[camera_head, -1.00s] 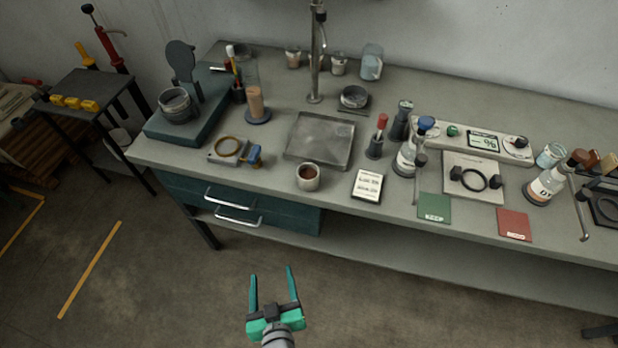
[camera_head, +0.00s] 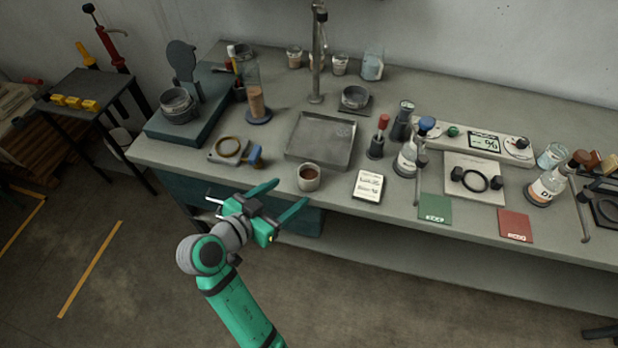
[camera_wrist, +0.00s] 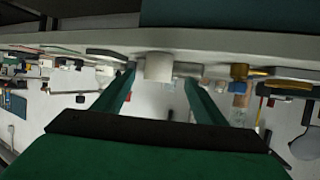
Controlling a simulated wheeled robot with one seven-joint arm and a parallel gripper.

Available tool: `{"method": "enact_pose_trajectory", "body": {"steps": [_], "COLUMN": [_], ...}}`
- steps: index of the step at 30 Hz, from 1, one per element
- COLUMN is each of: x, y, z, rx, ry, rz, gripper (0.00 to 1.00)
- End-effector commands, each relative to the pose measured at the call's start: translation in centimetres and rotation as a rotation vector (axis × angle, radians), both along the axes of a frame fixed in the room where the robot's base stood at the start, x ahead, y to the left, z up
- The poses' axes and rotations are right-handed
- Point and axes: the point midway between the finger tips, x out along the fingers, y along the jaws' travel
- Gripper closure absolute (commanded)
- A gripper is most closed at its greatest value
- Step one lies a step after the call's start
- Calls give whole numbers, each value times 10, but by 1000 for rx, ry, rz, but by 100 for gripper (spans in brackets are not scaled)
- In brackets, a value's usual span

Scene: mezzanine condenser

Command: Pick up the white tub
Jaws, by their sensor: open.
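The white tub (camera_head: 308,184) is a small round cup with brown contents. In the wrist view the picture is upside down, and the tub (camera_wrist: 158,67) shows as a pale block between and beyond the fingertips. It appears apart from both fingers.
The bench drawers (camera_head: 180,190) lie below the edge.

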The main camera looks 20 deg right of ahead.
Motion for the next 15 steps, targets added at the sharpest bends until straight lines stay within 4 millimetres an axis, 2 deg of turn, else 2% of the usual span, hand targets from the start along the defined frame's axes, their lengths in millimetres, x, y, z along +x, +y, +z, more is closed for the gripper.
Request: {"method": "enact_pose_trajectory", "body": {"steps": [2,10,15], "x": [3,21,28], "y": [-4,-34,-44], "z": [2,-13,-18], "rx": [2,2,4], "ry": [-5,-5,-6], "rz": [-15,-20,-18], "gripper": [35,35,35]}}
